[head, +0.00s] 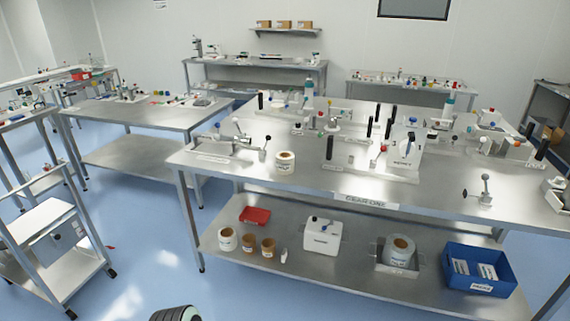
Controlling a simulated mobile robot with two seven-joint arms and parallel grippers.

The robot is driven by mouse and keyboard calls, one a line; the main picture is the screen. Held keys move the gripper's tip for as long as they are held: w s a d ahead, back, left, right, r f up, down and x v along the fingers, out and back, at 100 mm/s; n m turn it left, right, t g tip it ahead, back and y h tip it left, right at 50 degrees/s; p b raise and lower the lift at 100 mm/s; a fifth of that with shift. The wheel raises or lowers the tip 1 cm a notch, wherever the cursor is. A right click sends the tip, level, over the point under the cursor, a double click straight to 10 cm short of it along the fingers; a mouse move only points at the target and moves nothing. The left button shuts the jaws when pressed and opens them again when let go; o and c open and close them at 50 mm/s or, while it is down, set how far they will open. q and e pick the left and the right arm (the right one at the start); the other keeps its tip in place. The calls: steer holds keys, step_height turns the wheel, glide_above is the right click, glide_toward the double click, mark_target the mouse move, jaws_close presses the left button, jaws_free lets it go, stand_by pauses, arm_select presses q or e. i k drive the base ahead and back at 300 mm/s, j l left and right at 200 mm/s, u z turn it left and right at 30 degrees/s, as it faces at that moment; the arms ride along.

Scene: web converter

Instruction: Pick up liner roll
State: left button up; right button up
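Several rolls are in the head view, and their labels are too small to read, so I cannot tell which is the liner roll. A white roll with a tan core (285,162) stands on the steel table top, left of centre. A large grey-white roll (398,249) sits in a metal tray on the lower shelf, at the right. Neither of my grippers is in view.
The steel table (300,184) carries several fixtures with black handles. Its lower shelf also holds a red tray (255,215), a white box (322,237) and a blue bin (480,270). A white cart (45,222) stands at the left.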

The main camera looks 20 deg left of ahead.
mark_target(285, 159)
steer(key=u, duration=0.4)
steer(key=i+l+u, duration=0.1)
steer(key=i+u, duration=0.25)
steer(key=i+l+u, duration=0.15)
steer(key=u, duration=0.2)
steer(key=i+l+u, duration=0.2)
steer(key=u, duration=0.2)
